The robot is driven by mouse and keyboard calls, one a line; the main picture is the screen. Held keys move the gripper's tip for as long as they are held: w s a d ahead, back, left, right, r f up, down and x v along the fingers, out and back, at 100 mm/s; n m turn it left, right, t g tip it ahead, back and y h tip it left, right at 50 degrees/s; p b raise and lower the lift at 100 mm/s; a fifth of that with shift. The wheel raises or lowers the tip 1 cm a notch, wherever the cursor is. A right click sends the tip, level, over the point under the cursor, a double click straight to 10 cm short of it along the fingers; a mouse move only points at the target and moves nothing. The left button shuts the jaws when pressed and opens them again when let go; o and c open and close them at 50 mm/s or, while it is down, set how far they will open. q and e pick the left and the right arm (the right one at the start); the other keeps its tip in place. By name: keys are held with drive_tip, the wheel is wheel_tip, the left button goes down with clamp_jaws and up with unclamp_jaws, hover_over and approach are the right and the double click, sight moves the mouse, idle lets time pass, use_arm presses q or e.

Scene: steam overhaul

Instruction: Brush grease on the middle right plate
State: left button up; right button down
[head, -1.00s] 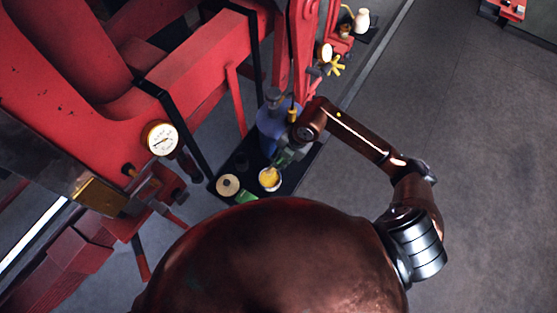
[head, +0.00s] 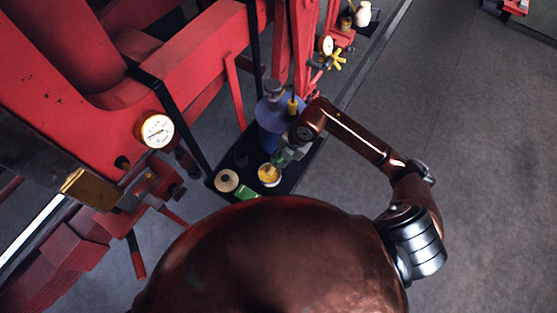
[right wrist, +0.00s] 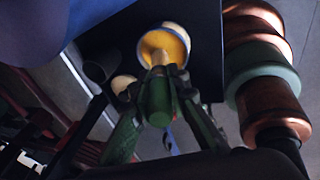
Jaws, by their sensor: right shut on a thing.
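My right gripper (head: 285,156) is over the dark tray and is shut on a brush. In the right wrist view its fingers (right wrist: 158,88) grip the brush (right wrist: 158,108), which has a green handle and a tan tip. The tip is at the mouth of a white-rimmed pot of yellow grease (right wrist: 176,45) and overlaps the grease. I cannot tell how deep it goes. The grease pot (head: 269,175) stands on the tray in the head view. I cannot pick out the middle right plate. My left gripper is not in view.
The dark tray (head: 288,183) also holds a blue can (head: 270,112), a round cream-topped jar (head: 227,180) and a green item (head: 249,192). A red machine (head: 80,110) with a white gauge (head: 156,130) fills the left. Grey floor on the right is clear.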

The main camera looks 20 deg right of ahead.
drive_tip(key=shift+f+b, duration=0.35)
drive_tip(key=shift+f, duration=0.35)
idle(1.5)
drive_tip(key=shift+r+p, duration=2.75)
drive_tip(key=shift+r, duration=0.85)
